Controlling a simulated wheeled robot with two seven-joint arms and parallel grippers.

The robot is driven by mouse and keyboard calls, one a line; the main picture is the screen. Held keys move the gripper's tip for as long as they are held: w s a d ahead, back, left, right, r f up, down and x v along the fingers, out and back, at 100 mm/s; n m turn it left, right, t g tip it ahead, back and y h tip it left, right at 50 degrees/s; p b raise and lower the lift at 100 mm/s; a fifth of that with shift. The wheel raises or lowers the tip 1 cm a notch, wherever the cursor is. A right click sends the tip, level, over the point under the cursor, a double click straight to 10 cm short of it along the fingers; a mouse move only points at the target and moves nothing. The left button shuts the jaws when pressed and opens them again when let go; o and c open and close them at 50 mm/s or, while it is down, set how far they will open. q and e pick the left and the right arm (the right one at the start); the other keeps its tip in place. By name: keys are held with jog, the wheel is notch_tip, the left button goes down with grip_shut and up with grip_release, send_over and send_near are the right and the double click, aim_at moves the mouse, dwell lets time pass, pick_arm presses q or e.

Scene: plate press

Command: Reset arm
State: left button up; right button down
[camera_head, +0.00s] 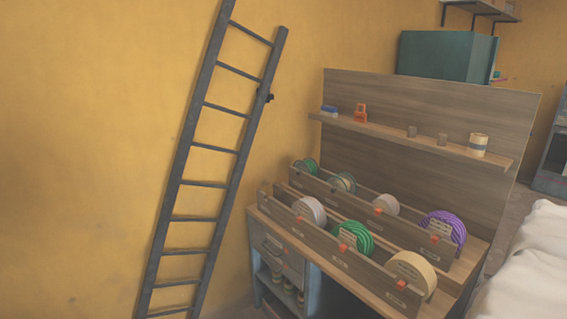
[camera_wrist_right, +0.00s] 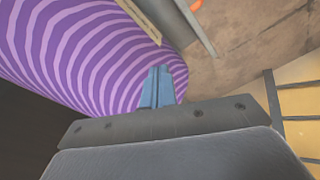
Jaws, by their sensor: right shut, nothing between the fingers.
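My right gripper (camera_wrist_right: 158,86) shows in the right wrist view, its blue fingers shut with nothing between them. A purple striped roll or plate (camera_wrist_right: 95,55) fills the upper left of that view, right behind the fingertips. I cannot tell whether they touch it. In the head view a purple striped round piece (camera_head: 443,226) stands in the back rack of the wooden workbench (camera_head: 455,278). Neither gripper shows in the head view. My left gripper is out of sight.
Several other round pieces, such as a green striped one (camera_head: 355,237) and a beige one (camera_head: 412,270), stand in the racks. A shelf (camera_head: 400,140) holds small items. A dark ladder (camera_head: 208,150) leans on the yellow wall. Pale shapes fill the lower right.

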jog(key=w+r+t, duration=0.4)
jog(key=r, duration=0.7)
jog(key=s+d+f+g, duration=0.1)
jog(key=s+f, duration=0.4)
jog(key=s, duration=1.1)
jog(key=s+d+f+g, duration=0.1)
jog(key=s+d+f, duration=0.3)
jog(key=s, duration=1.3)
jog(key=s+d+f+g, duration=0.2)
jog(key=s+f, duration=0.5)
jog(key=s, duration=1)
jog(key=shift+s+d, duration=0.2)
